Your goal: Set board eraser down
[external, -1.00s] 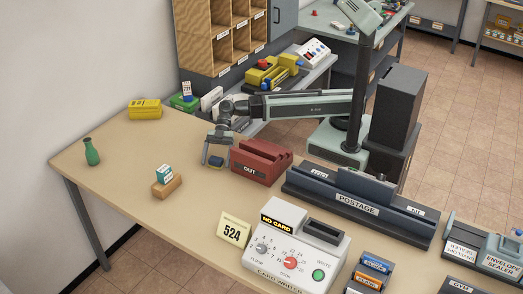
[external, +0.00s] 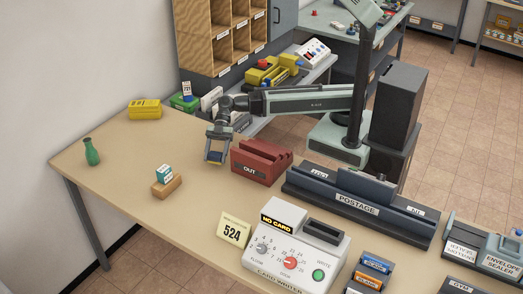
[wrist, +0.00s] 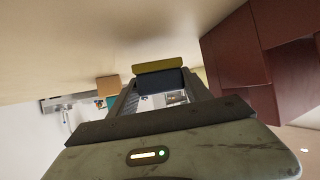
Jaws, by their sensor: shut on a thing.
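The board eraser (external: 214,160), a small block with a dark blue part and a yellow part, is between the fingertips of my gripper (external: 216,156). My gripper is shut on it and points down over the table (external: 130,161), just left of the red OUT tray. In the wrist view the eraser (wrist: 160,67) shows its yellow strip and dark blue body between the fingers. I cannot tell whether it touches the tabletop.
The red OUT tray (external: 262,163) stands close to the right of my gripper. A wooden block with a small teal-and-white box (external: 164,174), a green bottle (external: 91,152) and a yellow box (external: 145,109) stand to the left. The tabletop between them is clear.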

